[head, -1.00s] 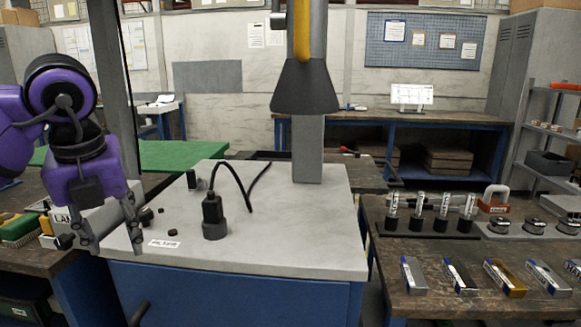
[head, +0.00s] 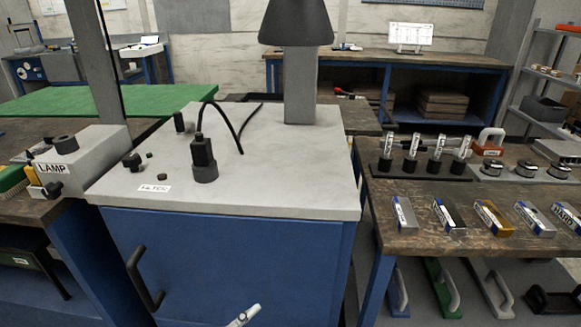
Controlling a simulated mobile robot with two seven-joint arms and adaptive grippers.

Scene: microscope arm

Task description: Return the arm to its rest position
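A grey upright column (head: 300,90) stands at the back of the grey-topped blue cabinet (head: 290,190). A black cone-shaped hood (head: 296,22) hangs in front of the column at the top edge of the head view. Whatever is above the hood is cut off, so I cannot tell how the microscope arm is placed. A black plug-like fitting (head: 204,158) with a curved cable stands on the cabinet top, behind a small white label (head: 154,188).
A grey lamp box (head: 85,160) stands left of the cabinet, near a grey post (head: 95,60). The right bench holds a rack of vials (head: 420,168) and several small boxes (head: 448,217). A black handle (head: 145,280) sticks out from the cabinet front. A pale object (head: 243,316) shows at the bottom edge.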

